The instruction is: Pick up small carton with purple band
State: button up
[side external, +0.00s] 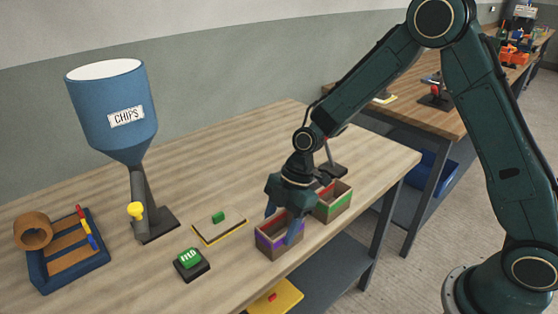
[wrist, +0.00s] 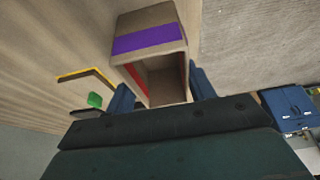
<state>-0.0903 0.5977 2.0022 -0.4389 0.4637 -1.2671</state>
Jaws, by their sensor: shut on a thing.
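The small carton with the purple band (side external: 271,240) is an open-topped brown box near the front edge of the wooden table in the side external view. The inside of one wall looks red. In the wrist view the carton (wrist: 148,44) shows its purple band on the face towards the top of the picture. My gripper (side external: 283,224) reaches down from above with its blue fingers on either side of the carton, shut on it. In the wrist view the fingers show at the carton's left and right. I cannot tell whether the carton is lifted off the table.
A similar carton with a green band (side external: 334,208) stands close behind, to the right. A green button (side external: 189,259), a yellow-edged pad (side external: 220,231) with a green block, a blue chip hopper (side external: 112,105) and a blue tray (side external: 66,265) stand left. The table's front edge is near.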

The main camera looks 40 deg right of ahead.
jog(key=shift+r, duration=0.15)
notch_tip(320, 180, up, 20)
jog(key=shift+r, duration=0.15)
dwell(0.5)
jog(key=shift+w, duration=0.1)
dwell(0.6)
